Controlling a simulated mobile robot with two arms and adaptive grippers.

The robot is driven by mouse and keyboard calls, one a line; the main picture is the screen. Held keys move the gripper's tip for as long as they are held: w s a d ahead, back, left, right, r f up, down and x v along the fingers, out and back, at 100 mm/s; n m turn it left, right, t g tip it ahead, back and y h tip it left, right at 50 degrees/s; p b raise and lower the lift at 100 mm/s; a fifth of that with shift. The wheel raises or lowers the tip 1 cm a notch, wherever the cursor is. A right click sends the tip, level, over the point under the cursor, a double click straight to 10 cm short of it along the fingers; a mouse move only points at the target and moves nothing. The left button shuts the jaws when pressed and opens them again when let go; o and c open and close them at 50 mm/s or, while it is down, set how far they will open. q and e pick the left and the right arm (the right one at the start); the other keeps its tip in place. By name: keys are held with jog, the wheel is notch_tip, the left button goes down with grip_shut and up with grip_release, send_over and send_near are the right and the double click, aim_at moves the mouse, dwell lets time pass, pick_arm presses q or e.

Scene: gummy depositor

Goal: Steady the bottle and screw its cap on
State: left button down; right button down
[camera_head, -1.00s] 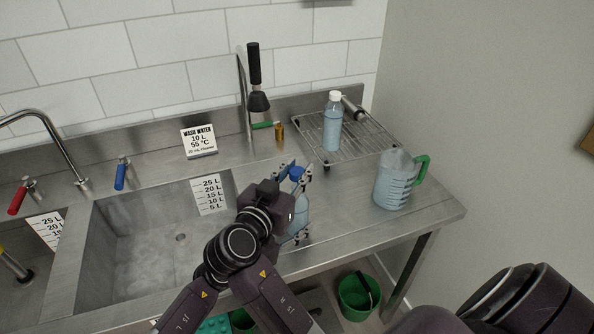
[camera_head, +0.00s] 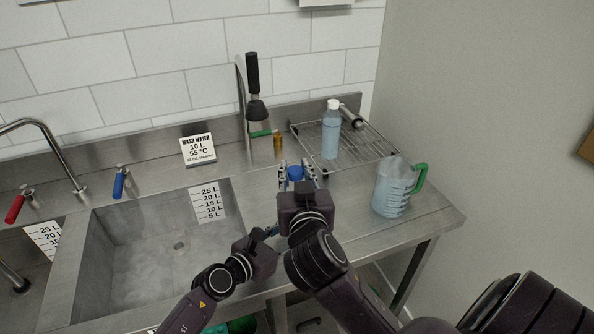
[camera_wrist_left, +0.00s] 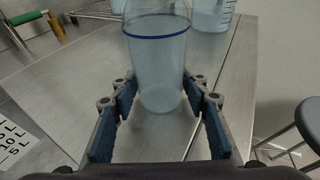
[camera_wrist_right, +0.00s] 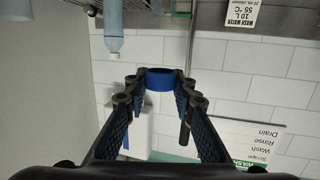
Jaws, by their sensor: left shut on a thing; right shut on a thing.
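The bottle (camera_wrist_left: 158,65) is pale and translucent with a dark blue ring; in the left wrist view it stands between the blue pads of my left gripper (camera_head: 272,231), which is shut on its body. In the head view my right gripper hides most of the bottle. The blue cap (camera_head: 295,173) sits between the fingertips of my right gripper (camera_head: 297,178), which is shut on it. The cap also shows in the right wrist view (camera_wrist_right: 160,78).
A wire rack (camera_head: 372,147) with another light blue bottle (camera_head: 331,130) stands behind to the right. A measuring jug (camera_head: 391,190) with a green handle stands near the right counter edge. The sink (camera_head: 130,250) lies left.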

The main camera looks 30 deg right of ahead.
jog(key=shift+f, duration=2.7)
jog(key=shift+f, duration=0.1)
jog(key=shift+f, duration=0.55)
jog(key=c, duration=1.5)
grip_release()
jog(key=shift+c, duration=0.2)
jog(key=v, duration=0.7)
jog(key=shift+s, duration=0.25)
jog(key=shift+o, duration=0.2)
jog(key=shift+a+r, duration=0.1)
jog(key=shift+a, duration=0.1)
